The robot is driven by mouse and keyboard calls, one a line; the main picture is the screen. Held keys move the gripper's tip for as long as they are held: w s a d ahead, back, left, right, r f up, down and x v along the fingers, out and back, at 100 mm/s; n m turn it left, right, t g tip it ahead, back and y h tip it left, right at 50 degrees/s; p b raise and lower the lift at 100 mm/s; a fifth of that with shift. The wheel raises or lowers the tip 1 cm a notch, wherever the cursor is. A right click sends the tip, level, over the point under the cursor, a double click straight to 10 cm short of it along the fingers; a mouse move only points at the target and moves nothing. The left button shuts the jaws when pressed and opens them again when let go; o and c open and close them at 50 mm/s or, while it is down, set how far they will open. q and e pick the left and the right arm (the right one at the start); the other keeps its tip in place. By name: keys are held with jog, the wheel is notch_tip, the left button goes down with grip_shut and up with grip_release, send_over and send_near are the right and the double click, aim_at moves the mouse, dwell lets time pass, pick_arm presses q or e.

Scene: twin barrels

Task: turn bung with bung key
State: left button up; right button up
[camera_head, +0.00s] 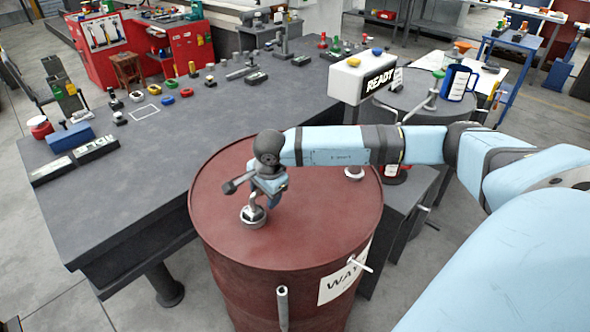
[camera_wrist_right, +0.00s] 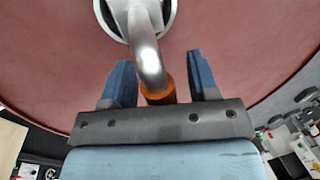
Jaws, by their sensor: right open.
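The dark red barrel (camera_head: 320,230) stands in the middle of the head view; its red top also fills the wrist view (camera_wrist_right: 235,60). The round, pale metal bung (camera_head: 253,215) sits on the top near the left front. In the right wrist view the bung key is a bent metal rod (camera_wrist_right: 146,50) with an orange grip (camera_wrist_right: 160,93), its far end at the bung's ring (camera_wrist_right: 168,12). My right gripper (camera_head: 268,194) is just above the bung. Its blue fingers (camera_wrist_right: 160,75) are open, one on each side of the orange grip, with visible gaps. My left gripper is out of view.
A grey workbench (camera_head: 150,185) with many small items lies left and behind the barrel. A white READY sign (camera_head: 362,78) stands behind it, near a grey-topped second barrel (camera_head: 412,97) with a blue mug (camera_head: 457,83). A label (camera_head: 340,288) is on the red barrel's front.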

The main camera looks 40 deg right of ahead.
notch_tip(320, 180, up, 20)
jog(key=s+p, duration=0.2)
jog(key=shift+s+r, duration=0.15)
jog(key=shift+s, duration=0.15)
dwell(0.4)
jog(key=shift+d, duration=0.1)
